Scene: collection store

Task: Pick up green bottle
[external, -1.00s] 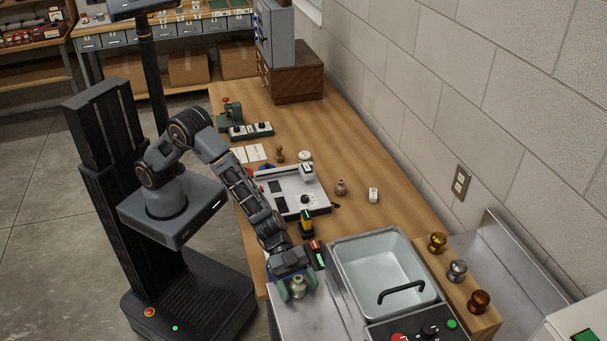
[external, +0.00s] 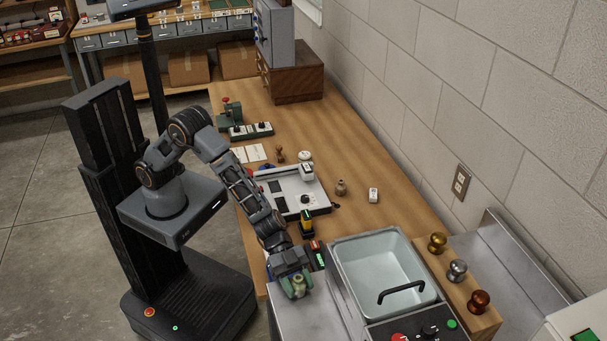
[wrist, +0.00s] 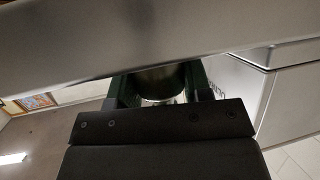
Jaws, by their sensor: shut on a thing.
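The green bottle (external: 299,284) is at the front end of the bench, by the metal surface left of the sink basin. My gripper (external: 294,287) is around it, with its fingers shut on the bottle's sides. In the wrist view the bottle (wrist: 163,82) shows as a dark green rounded body between my two fingers (wrist: 160,92). Most of the bottle is hidden there by the gripper body and a pale metal edge. I cannot tell whether the bottle still touches the surface.
A sink basin (external: 383,270) with a black handle lies right of my gripper. A yellow-and-black item (external: 307,222) and a small dark device with a green face (external: 318,257) stand just behind it. A white device (external: 296,192) lies farther back. Three knobs (external: 457,271) stand at the right.

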